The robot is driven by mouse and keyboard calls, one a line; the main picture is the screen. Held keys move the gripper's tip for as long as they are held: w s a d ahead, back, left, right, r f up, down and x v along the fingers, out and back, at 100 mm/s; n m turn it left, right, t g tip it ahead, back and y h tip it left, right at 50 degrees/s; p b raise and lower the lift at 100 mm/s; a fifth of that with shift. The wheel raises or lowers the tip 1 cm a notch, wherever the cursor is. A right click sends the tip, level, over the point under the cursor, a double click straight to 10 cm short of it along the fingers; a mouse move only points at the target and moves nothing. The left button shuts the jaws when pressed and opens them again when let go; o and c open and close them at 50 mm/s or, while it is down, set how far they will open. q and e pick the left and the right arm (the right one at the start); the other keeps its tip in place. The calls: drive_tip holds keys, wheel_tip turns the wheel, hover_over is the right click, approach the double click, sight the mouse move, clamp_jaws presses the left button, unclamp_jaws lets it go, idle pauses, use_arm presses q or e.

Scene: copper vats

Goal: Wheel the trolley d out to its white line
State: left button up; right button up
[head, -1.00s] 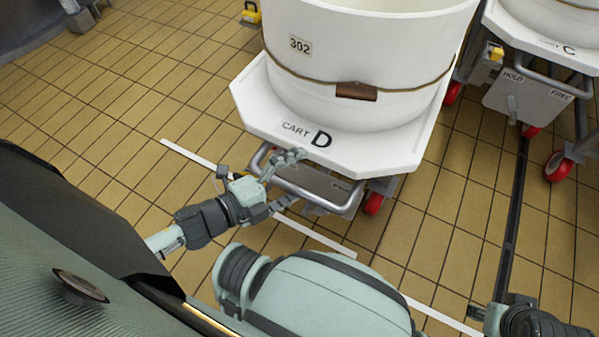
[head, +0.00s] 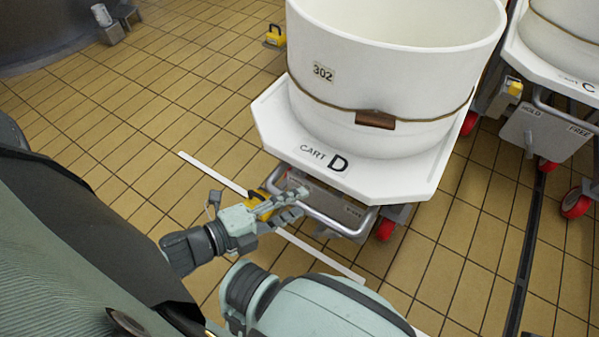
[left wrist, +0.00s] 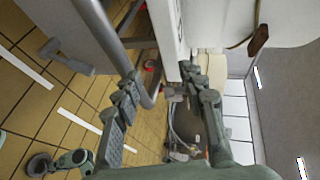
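Trolley D (head: 395,180) is a white octagonal platform marked "CART D" with a large white vat on it. Its grey tubular handle (head: 345,231) sticks out low at the front. A white line (head: 335,262) runs on the floor before the handle. My left gripper (head: 302,202) is at the left part of the handle, fingers apart. In the left wrist view the handle tube (left wrist: 118,45) slants down toward the space between the open fingers (left wrist: 165,92). Contact cannot be told. My right gripper is not in view.
Cart C (head: 560,70) stands close to the right, with a HOLD/FREE plate (head: 545,132) and red wheels. A dark floor channel (head: 525,255) runs between the carts. A small yellow object (head: 275,38) is on the floor behind. Tiled floor to the left is clear.

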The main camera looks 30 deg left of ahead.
use_arm(q)
drive_tip(key=shift+f+v, duration=0.15)
drive_tip(key=shift+v, duration=0.85)
drive_tip(key=shift+f+v, duration=0.15)
drive_tip(key=shift+v, duration=0.85)
drive_tip(key=shift+s, duration=0.15)
drive_tip(key=shift+p, duration=0.3)
